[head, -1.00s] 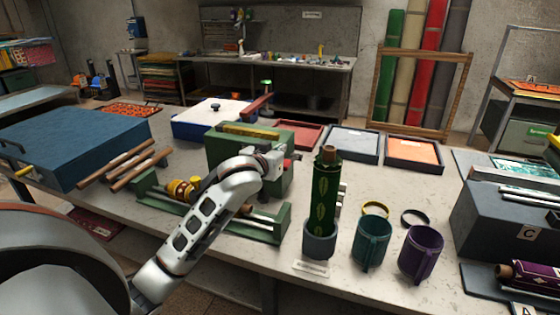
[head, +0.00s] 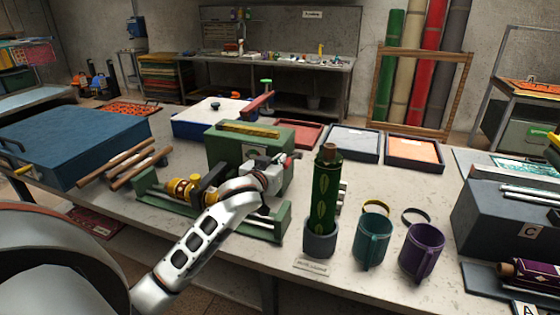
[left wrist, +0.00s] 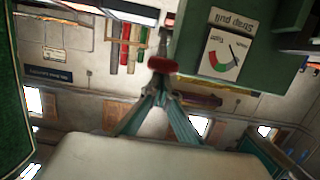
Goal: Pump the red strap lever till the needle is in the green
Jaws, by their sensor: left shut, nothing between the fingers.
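The green strap-pull machine (head: 223,150) stands on the bench. A red-tipped lever (head: 289,160) shows small at its right side. In the left wrist view, the lever's red tip (left wrist: 162,65) is just past my fingertips; I cannot tell whether they touch. My left gripper (head: 279,164) is at the machine's right front, shut and empty; it also shows in the left wrist view (left wrist: 160,90). The upside-down gauge (left wrist: 227,53) has red and green bands. Its thin dark needle appears outside the green, on the side away from the red. My right gripper is not in view.
A green patterned roll (head: 325,197) stands upright in a grey cup, close right of my gripper. Teal (head: 371,242) and purple (head: 420,250) cups stand further right. Wooden rollers (head: 125,165) and a blue case (head: 75,142) are at left.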

